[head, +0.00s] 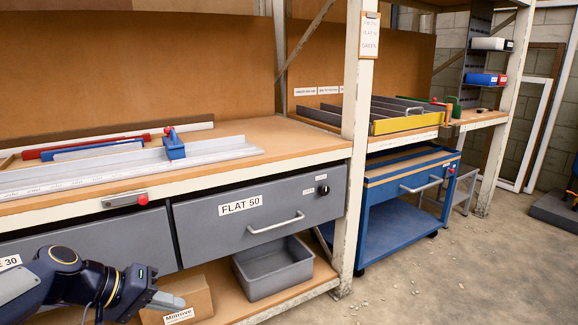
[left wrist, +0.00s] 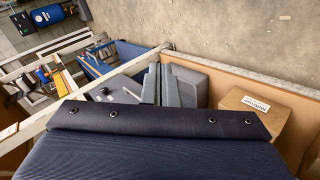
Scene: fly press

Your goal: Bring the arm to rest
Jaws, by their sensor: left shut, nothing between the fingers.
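My left gripper (head: 176,301) is at the lower left of the head view, with its arm coming in from the left edge. Its fingers are shut and empty. It is low in front of the grey drawers, overlapping a cardboard box (head: 200,299) on the lower shelf; I cannot tell whether it touches the box. In the left wrist view the fingers (left wrist: 157,85) show grey beyond a dark padded edge, with the labelled cardboard box (left wrist: 255,115) to their right. My right gripper is not in view.
The grey drawer marked FLAT 50 (head: 262,215) looks shut. A grey bin (head: 272,268) stands below it. A white post (head: 354,150) rises beside the bench. A blue trolley (head: 405,200) stands behind. The concrete floor (head: 470,270) at right is mostly clear.

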